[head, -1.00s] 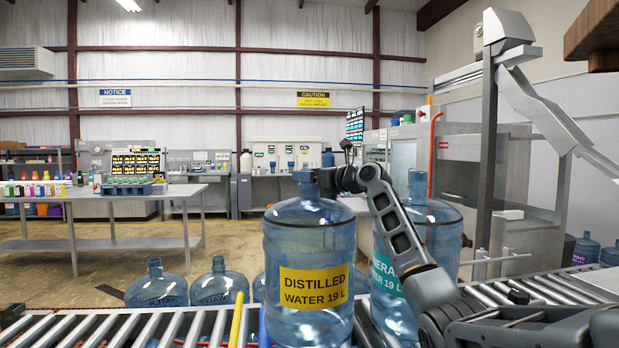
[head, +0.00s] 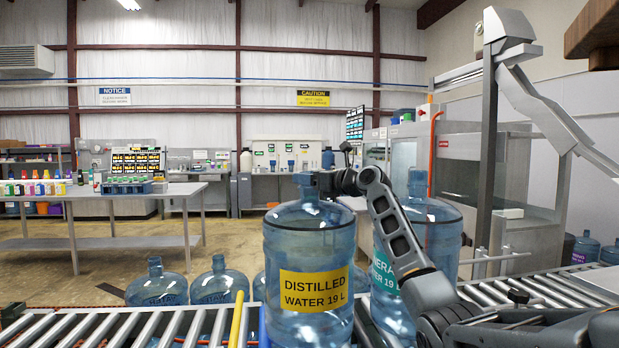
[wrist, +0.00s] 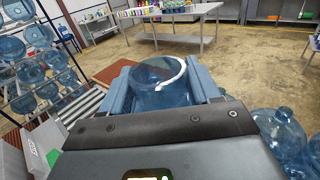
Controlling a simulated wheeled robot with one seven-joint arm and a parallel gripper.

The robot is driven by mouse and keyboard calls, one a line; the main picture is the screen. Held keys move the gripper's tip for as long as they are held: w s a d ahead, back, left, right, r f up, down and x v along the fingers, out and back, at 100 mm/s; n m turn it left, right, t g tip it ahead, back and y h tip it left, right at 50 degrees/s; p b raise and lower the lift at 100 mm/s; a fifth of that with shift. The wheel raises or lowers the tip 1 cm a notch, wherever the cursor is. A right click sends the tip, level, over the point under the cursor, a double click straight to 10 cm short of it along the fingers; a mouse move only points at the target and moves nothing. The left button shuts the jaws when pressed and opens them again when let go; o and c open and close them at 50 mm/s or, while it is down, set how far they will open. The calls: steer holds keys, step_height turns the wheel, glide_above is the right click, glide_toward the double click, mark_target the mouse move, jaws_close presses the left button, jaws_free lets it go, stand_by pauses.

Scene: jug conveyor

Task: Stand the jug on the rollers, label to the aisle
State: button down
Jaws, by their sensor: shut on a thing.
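The clear blue jug (head: 309,250) stands upright in the head view, with its yellow label reading DISTILLED WATER 19 L facing my head camera. Its base is at the roller conveyor (head: 190,325), but the lower edge is cut off, so I cannot tell whether it touches the rollers. My gripper (head: 310,182) is shut on the jug's neck at the top. In the wrist view the jug (wrist: 155,85) shows between the two blue-grey fingers, with a white ring at its mouth.
A second jug (head: 432,235) with a teal label stands close on the right, partly behind my arm. A yellow bar (head: 236,320) crosses the rollers left of the jug. More jugs (head: 158,285) stand beyond the conveyor. Rollers at the left are bare.

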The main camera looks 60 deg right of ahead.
steer(key=c, duration=0.5)
jaws_free()
steer(key=shift+r, duration=0.15)
steer(key=o, duration=0.3)
steer(key=shift+o, duration=0.2)
steer(key=shift+f, duration=0.3)
steer(key=shift+s+a+r+b, duration=0.15)
steer(key=shift+s+a, duration=0.1)
steer(key=shift+s, duration=1.05)
steer(key=shift+s+a+f+b, duration=0.1)
steer(key=shift+s+a+b, duration=0.1)
steer(key=shift+s, duration=1.05)
steer(key=shift+s+a+r+b, duration=0.15)
steer(key=shift+s+a, duration=0.1)
steer(key=shift+s, duration=1.05)
